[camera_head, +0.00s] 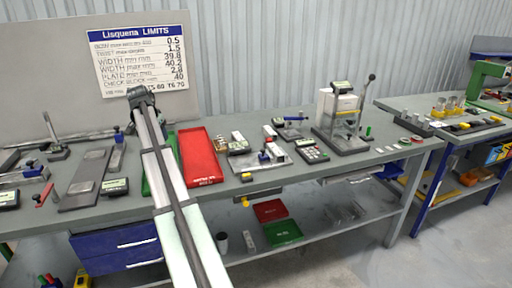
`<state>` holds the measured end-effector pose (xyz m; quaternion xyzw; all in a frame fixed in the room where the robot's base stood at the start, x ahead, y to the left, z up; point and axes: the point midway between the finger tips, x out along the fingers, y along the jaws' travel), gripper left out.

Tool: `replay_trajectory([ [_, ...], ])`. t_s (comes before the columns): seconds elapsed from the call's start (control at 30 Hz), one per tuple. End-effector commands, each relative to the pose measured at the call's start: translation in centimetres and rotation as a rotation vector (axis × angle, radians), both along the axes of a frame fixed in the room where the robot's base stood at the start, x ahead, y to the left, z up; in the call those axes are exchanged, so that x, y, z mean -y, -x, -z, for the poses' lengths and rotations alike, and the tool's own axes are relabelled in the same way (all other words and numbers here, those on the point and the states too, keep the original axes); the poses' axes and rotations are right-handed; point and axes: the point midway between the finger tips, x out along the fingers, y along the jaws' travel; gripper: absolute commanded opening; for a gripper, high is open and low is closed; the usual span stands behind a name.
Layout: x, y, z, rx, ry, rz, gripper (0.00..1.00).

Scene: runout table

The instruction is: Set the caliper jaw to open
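No caliper can be told for certain at this size. A small blue-handled device (265,157) stands on a pale plate on the bench, and another blue device (118,135) stands left of my arm; I cannot tell whether either is the caliper or how any jaw is set. My arm rises from the bottom edge across the bench. My gripper (138,93) appears as a dark shape at its far end, in front of the limits board. Its fingers are too small to tell open from shut, and no held thing can be made out.
The grey bench (290,180) carries a red tray (202,158), a dark flat plate (84,180), a keypad device (311,150) and a lever press (345,115). A limits board (143,55) stands behind. Red and green bins sit on the lower shelf. A second bench is at right.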

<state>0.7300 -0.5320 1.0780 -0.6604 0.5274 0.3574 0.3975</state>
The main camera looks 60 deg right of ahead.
Motion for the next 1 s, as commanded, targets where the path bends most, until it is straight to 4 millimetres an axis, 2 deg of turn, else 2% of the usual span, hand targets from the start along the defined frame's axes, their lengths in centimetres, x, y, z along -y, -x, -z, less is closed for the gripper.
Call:
replay_trajectory([
  [0.03, 2.4, 2.2, -0.3, -0.011, -0.009, 0.069, 0.50],
  [0.1, 5.2, 5.1, -0.5, -0.027, -0.023, 0.165, 0.50],
  [0.17, 7.4, 7.7, -0.8, -0.040, -0.035, 0.248, 0.50],
  [0.3, 12.1, 14.3, -1.5, -0.068, -0.059, 0.445, 0.50],
  [0.5, 17.0, 23.0, -2.6, -0.102, -0.087, 0.704, 0.50],
  [0.6, 18.5, 26.4, -3.0, -0.114, -0.095, 0.800, 0.50],
  [0.7, 19.3, 28.6, -3.2, -0.121, -0.101, 0.865, 0.50],
  [0.8, 19.7, 29.7, -3.3, -0.125, -0.103, 0.900, 0.50],
  [1.0, 20.1, 30.5, -2.2, -0.128, -0.105, 0.912, 0.50],
])
